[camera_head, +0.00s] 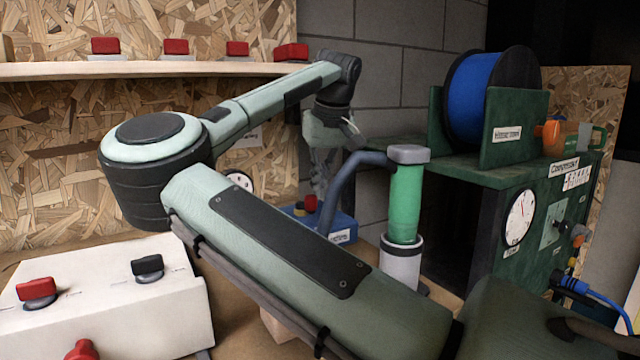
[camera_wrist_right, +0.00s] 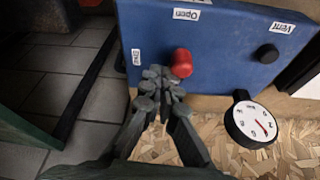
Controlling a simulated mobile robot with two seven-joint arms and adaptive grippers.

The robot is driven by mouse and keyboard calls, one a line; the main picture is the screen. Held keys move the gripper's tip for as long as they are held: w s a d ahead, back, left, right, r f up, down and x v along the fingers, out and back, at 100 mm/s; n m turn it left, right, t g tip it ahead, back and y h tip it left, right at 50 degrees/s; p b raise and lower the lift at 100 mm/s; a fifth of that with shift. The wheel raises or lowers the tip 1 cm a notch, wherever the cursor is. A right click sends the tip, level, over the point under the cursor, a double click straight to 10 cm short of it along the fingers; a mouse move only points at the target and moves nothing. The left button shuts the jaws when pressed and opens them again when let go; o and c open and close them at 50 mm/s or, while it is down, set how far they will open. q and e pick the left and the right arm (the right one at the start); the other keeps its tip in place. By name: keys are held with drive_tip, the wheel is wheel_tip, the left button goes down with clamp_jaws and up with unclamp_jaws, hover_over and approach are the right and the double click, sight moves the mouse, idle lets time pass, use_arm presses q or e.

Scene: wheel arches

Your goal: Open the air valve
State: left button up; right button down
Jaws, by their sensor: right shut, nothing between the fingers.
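A blue box (camera_head: 344,224) sits on the bench behind my right arm, with a red knob (camera_head: 310,203) on it. In the right wrist view the blue box (camera_wrist_right: 225,45) carries the red knob (camera_wrist_right: 181,62) near a label "Open", and a black knob (camera_wrist_right: 268,53) near a label "Vent". My right gripper (camera_head: 322,185) is shut and empty, its fingertips (camera_wrist_right: 160,82) right beside the red knob. I cannot tell whether they touch it. My left gripper is not in view.
A round gauge (camera_wrist_right: 252,124) sits beside the blue box. A green cylinder (camera_head: 406,205) with a grey handle stands right of it. A green compressor cabinet (camera_head: 535,225) bears a blue hose reel (camera_head: 475,95). A white box (camera_head: 110,300) with knobs is at front left.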

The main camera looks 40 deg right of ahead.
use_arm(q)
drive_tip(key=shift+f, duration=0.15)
use_arm(e)
drive_tip(key=shift+a+f+m, duration=0.1)
drive_tip(key=shift+a+m, duration=0.2)
drive_tip(key=shift+m, duration=0.2)
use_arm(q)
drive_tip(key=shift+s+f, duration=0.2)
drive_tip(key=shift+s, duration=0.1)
use_arm(e)
drive_tip(key=shift+a, duration=0.1)
